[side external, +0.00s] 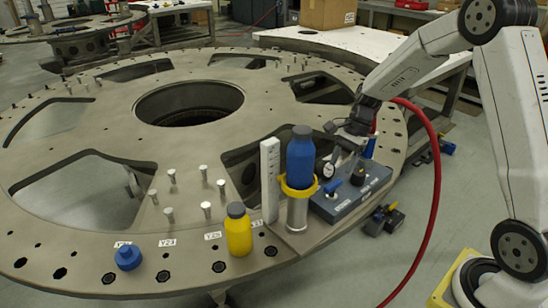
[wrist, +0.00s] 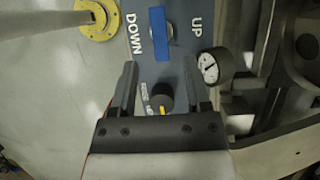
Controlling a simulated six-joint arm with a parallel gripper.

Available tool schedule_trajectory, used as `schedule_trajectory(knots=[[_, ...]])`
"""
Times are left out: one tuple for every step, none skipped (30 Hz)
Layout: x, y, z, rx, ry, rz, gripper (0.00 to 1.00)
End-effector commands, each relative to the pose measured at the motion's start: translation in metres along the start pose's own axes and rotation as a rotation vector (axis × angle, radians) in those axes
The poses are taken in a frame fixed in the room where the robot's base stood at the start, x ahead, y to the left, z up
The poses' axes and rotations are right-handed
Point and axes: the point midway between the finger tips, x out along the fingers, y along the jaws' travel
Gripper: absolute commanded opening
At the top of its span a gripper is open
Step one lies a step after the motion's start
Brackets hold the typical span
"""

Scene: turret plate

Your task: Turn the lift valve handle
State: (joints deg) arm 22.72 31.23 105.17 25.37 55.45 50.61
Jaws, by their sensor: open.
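The lift valve handle is a blue bar (wrist: 158,27) between the words DOWN and UP on a grey control panel (wrist: 150,70). In the side external view the small blue handle (side external: 333,187) sits on the top face of the panel (side external: 350,206). My gripper (wrist: 160,65) is open and empty above the panel. In the wrist view the handle lies beyond the fingertips, apart from them. A black knob (wrist: 162,98) with a yellow mark shows between the fingers; I cannot tell the height gap. In the side external view my gripper (side external: 337,148) hangs over the panel's far side.
A pressure gauge (wrist: 215,66) stands beside the right finger. A blue bottle (side external: 300,157) in a yellow ring holder (side external: 297,187) stands left of the panel. A yellow bottle (side external: 238,230) stands on the turret plate (side external: 90,150). A red hose (side external: 437,165) curves right of the panel.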

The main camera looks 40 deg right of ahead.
Motion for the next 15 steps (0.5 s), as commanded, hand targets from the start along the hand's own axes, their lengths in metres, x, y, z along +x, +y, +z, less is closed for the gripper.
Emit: schedule_trajectory(knots=[[0.007,0.001,0.0,0.0,-0.002,0.003,0.62],[0.011,0.001,0.0,0.0,-0.003,0.003,0.62],[0.017,0.001,0.0,0.0,-0.002,0.003,0.62],[0.02,0.001,0.0,0.0,-0.002,0.003,0.62],[0.024,0.001,0.0,-0.001,-0.002,0.003,0.62],[0.029,0.001,0.0,-0.001,-0.001,0.003,0.62],[0.032,0.001,0.0,-0.001,-0.001,0.003,0.62],[0.035,0.0,0.0,-0.001,-0.002,0.003,0.62],[0.039,0.0,0.0,0.0,-0.001,0.002,0.62],[0.041,0.0,0.0,0.0,-0.001,0.001,0.62],[0.044,0.0,0.0,0.0,-0.001,0.001,0.62],[0.046,0.0,0.0,-0.001,-0.001,0.002,0.62],[0.048,0.0,0.0,-0.001,-0.001,0.002,0.62],[0.05,0.0,0.0,-0.001,-0.001,0.001,0.62],[0.051,0.0,0.0,-0.001,0.0,0.001,0.62]])
